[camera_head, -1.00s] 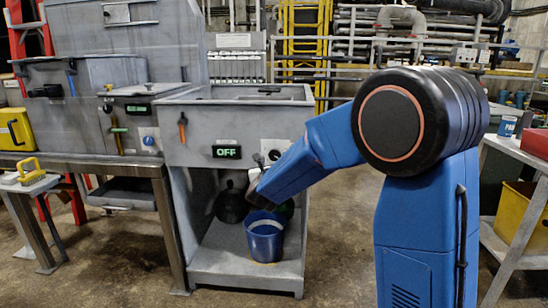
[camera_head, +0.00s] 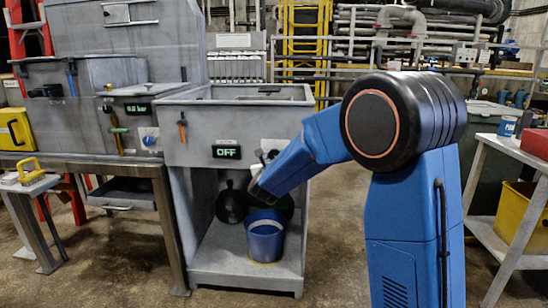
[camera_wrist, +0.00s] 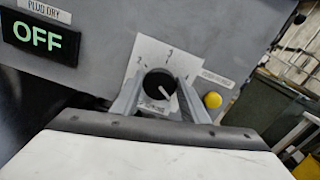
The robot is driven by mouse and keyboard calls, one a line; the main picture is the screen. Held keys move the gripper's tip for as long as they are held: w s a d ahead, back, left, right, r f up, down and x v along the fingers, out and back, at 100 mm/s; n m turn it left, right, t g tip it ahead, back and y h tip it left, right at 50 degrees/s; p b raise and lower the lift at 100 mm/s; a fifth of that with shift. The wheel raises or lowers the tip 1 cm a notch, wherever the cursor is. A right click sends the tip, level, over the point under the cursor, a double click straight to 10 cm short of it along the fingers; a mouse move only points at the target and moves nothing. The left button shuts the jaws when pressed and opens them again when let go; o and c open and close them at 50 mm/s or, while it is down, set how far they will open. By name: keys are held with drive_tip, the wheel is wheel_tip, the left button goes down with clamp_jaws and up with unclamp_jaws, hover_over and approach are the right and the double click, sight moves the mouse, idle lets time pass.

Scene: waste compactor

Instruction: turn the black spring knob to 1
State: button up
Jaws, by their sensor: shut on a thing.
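The black spring knob (camera_wrist: 160,85) sits on a white scale plate (camera_wrist: 147,48) on the grey panel, in the wrist view. A pale pointer line on the knob slants to the lower right. The plate has small marks left, above and right of the knob, too blurred to read surely. My gripper (camera_wrist: 161,91) is shut on the knob, one grey finger on each side. In the head view my gripper (camera_head: 260,186) is at the panel's right front, and my arm hides the knob.
A green OFF display (camera_wrist: 39,36) is left of the knob, and a yellow button (camera_wrist: 213,100) is close to its right. A blue bucket (camera_head: 265,240) stands on the cabinet floor below my gripper. A shelf with a red box (camera_head: 537,143) stands at the right.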

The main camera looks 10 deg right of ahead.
drive_tip(key=shift+n, duration=0.4)
drive_tip(key=n, duration=0.6)
drive_tip(key=shift+a+f, duration=0.1)
drive_tip(key=shift+a, duration=0.05)
drive_tip(key=n, duration=0.6)
drive_tip(key=shift+f+n, duration=0.15)
drive_tip(key=shift+n, duration=0.25)
drive_tip(key=m, duration=3.4)
drive_tip(key=shift+s+d+f, duration=0.15)
drive_tip(key=shift+d+f, duration=0.05)
drive_tip(key=shift+d, duration=0.2)
drive_tip(key=o, duration=1)
drive_tip(key=shift+r, duration=0.1)
